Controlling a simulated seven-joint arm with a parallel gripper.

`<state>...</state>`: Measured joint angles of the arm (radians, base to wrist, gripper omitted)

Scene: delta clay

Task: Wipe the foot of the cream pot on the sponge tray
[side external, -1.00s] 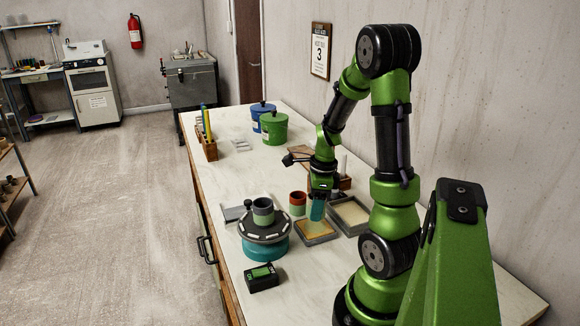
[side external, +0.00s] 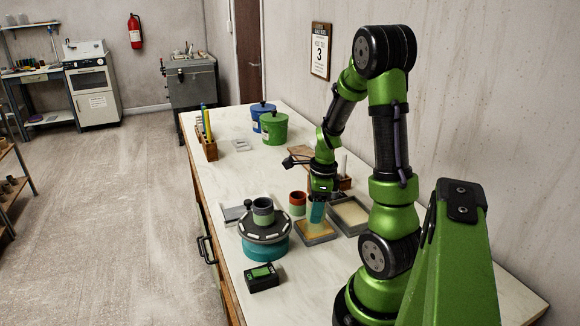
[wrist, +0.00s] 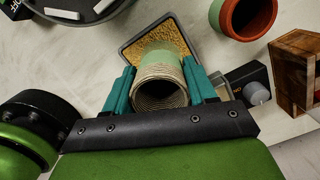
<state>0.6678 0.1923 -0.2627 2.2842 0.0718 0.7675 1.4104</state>
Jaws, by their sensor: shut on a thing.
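The cream pot (wrist: 160,86) is between the teal fingers of my gripper (wrist: 161,92) in the wrist view. Its ridged open mouth faces the camera, and a pale green band shows on its far side. My gripper (side external: 317,210) is shut on it, and a finger hides much of the pot in the side view. The sponge tray (side external: 322,241) is a grey tray with a yellow sponge, directly below the pot. It also shows beyond the pot in the wrist view (wrist: 126,50). The foot is hidden, so I cannot tell whether it touches the sponge.
A banding wheel (side external: 265,242) with a grey-green pot (side external: 263,211) stands left of the tray. A red-and-green pot (side external: 298,203) stands just behind it. A second shallow tray (side external: 350,213) adjoins on the right. A black box (side external: 262,278) lies in front.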

